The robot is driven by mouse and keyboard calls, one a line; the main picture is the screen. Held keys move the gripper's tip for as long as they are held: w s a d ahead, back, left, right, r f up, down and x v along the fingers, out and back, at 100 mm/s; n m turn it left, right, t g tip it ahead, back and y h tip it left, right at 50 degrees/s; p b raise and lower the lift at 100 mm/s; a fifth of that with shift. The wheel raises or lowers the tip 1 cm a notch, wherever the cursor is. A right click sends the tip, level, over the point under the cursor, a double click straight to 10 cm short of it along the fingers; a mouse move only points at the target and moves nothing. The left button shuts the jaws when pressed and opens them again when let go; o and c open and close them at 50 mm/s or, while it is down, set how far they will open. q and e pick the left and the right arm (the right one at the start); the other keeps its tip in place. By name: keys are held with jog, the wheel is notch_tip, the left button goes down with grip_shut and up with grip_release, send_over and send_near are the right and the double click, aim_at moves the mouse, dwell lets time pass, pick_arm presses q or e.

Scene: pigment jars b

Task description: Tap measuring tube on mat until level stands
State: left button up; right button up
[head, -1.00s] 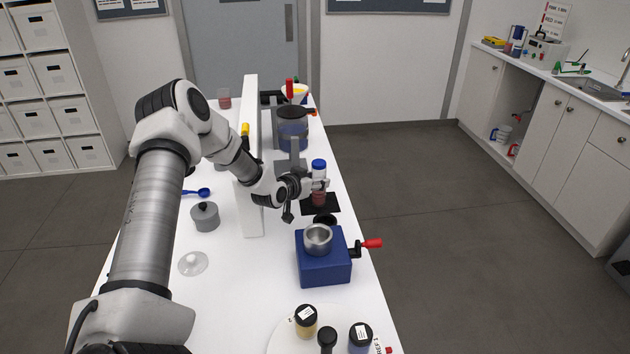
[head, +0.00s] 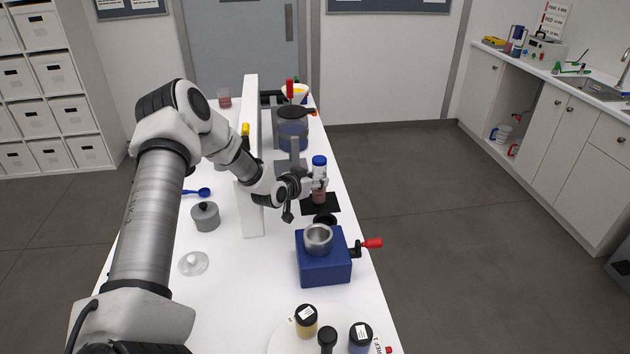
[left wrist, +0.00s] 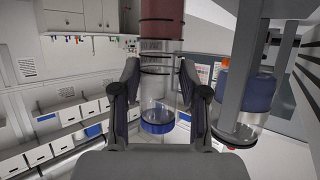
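The measuring tube (head: 319,196) is clear with a blue cap and reddish powder in its lower part. It stands upright over the black mat (head: 333,207) in the head view. My left gripper (head: 319,184) is shut around the tube below the cap. In the left wrist view the tube (left wrist: 158,55) runs between the two fingers of my left gripper (left wrist: 160,76), with the blue cap low and the red powder at the top. The tube's base looks at or just above the mat; I cannot tell if it touches. My right gripper does not show.
A blue mill (head: 323,265) with a metal bowl and red-handled crank stands in front of the mat. A dark round piece (head: 325,219) lies between them. A long white upright panel (head: 250,170) is left of the mat.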

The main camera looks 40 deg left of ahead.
pick_arm(q)
jog(key=shift+o, duration=0.5)
jog(key=shift+f+b, duration=0.6)
jog(key=shift+f, duration=0.1)
jog(key=shift+r, duration=0.1)
grip_shut()
jog(key=shift+r+p, duration=0.6)
jog(key=shift+p, duration=0.1)
grip_release()
jog(key=shift+f, duration=0.1)
